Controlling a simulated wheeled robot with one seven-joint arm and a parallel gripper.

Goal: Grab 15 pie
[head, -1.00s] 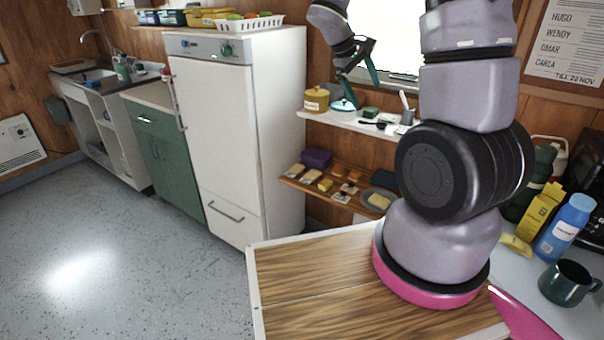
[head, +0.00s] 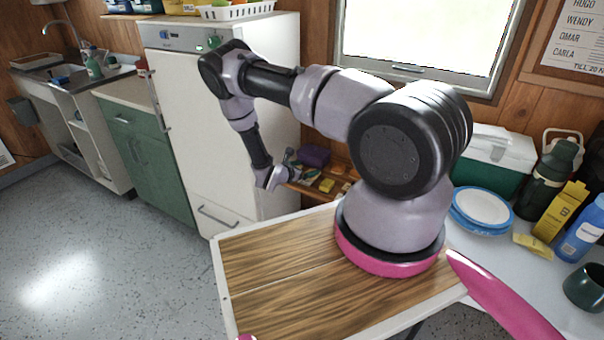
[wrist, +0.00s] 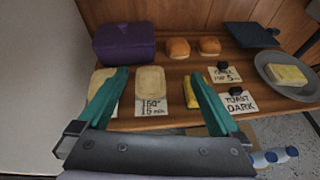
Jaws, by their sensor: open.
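A pale, flat, square pie (wrist: 150,82) lies on the wooden shelf, on a white card (wrist: 152,107) reading "150°" and "15 min". A second pale pie (wrist: 98,80) with its own card lies to its left, partly hidden behind the left finger, its writing not readable. My gripper (wrist: 160,74), with teal fingers, is open and empty. In the wrist view the "15 min" pie appears between the fingers, nearer the left one; I cannot tell the height above it. In the head view my gripper (head: 283,166) is at the low shelf beside the fridge.
A yellow block (wrist: 190,92) is beside the right finger, near a "toast dark" card (wrist: 240,103). A purple box (wrist: 124,43) and two rolls (wrist: 178,48) stand behind. A grey plate (wrist: 311,90) with a yellow slab is right. The fridge (head: 205,120) stands left.

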